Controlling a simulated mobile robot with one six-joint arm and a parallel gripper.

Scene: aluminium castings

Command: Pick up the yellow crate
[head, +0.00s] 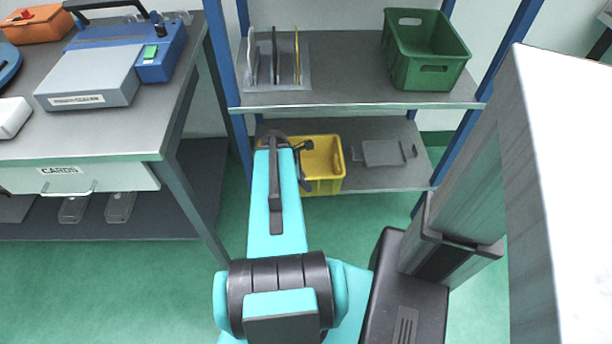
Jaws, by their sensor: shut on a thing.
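The yellow crate (322,165) is on or just above the lower shelf of the rack, at its left side. My arm covers the crate's left part. My gripper (304,150) is at the crate's upper left, shut on the crate, its fingers mostly hidden behind the arm's end. The crate looks about upright and its visible inside looks empty. I cannot tell whether its bottom touches the shelf.
The lower shelf (408,180) also bears a grey flat tray (384,153) right of the crate. The upper shelf (345,92) is close above, with a green crate (428,50) and a plate rack (277,70). Blue rack posts (232,90) flank the shelves. A workbench (150,140) stands left.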

